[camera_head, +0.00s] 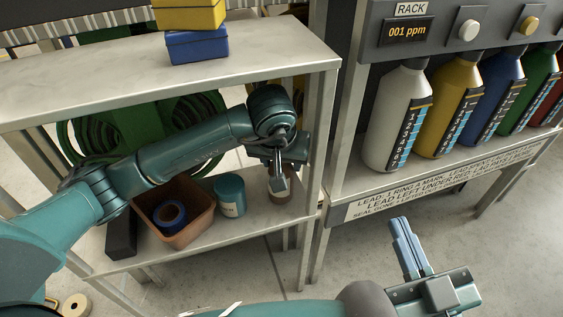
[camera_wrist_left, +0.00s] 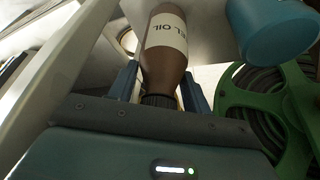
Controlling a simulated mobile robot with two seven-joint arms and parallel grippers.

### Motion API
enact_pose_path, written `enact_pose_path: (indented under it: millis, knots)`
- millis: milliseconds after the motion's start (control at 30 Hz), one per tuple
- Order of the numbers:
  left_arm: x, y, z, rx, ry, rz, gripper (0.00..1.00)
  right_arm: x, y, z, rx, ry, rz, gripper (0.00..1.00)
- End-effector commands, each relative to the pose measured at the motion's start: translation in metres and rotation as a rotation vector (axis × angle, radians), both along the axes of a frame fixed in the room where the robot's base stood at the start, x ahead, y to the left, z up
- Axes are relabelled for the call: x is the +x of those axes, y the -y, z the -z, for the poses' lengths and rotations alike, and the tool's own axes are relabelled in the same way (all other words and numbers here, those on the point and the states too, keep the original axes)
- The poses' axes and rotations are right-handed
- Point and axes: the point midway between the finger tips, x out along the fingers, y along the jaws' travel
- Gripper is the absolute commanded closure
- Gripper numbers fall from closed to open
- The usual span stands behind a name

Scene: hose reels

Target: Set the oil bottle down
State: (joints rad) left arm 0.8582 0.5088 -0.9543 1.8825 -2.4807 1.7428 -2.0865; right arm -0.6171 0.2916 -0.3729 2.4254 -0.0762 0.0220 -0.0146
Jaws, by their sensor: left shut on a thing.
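The brown oil bottle (camera_head: 280,190) is over the lower shelf at its right end, mostly hidden behind my left gripper (camera_head: 279,172). In the left wrist view the oil bottle (camera_wrist_left: 165,55) shows a pale label reading "L OIL" and a dark cap. My left gripper (camera_wrist_left: 165,90) is shut on its cap end, one blue finger on each side. I cannot tell whether the bottle's base touches the shelf. My right gripper (camera_head: 410,250) is over the floor at the lower right, away from the shelves; its fingers look close together, but their gap is unclear.
A teal can (camera_head: 230,195) stands left of the bottle, beside an orange-brown bin (camera_head: 158,231) holding a blue tape roll (camera_head: 169,214). The upper shelf (camera_head: 120,85) overhangs the arm. A shelf post (camera_head: 308,220) is close on the right. Coloured bottles (camera_head: 398,120) fill the rack.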

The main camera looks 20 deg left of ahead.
Motion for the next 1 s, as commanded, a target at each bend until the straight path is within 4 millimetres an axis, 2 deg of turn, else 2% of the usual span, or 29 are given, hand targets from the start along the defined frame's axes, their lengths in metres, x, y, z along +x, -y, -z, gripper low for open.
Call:
enact_pose_path:
  millis: [267, 300, 567, 833, 1000]
  knots:
    - [0.0, 0.0, 0.002, 0.001, 0.002, 0.001, 0.8, 0.0, 0.0, 0.001, 0.001, 0.005, -0.003, 1.0]
    - [0.0, 0.0, 0.003, 0.0, 0.0, 0.001, 0.5, 0.0, 0.0, 0.001, 0.003, 0.004, -0.004, 1.0]
    - [0.0, 0.0, 0.002, 0.0, 0.0, 0.0, 0.29, 0.0, 0.0, 0.0, 0.001, 0.002, -0.004, 1.0]
    - [-0.001, 0.0, -0.001, -0.001, 0.0, 0.0, 0.29, -0.001, 0.0, -0.002, 0.0, 0.003, -0.004, 1.0]
    - [-0.008, 0.0, -0.018, 0.002, 0.002, 0.002, 0.29, -0.001, 0.001, -0.011, -0.025, 0.015, 0.003, 1.0]
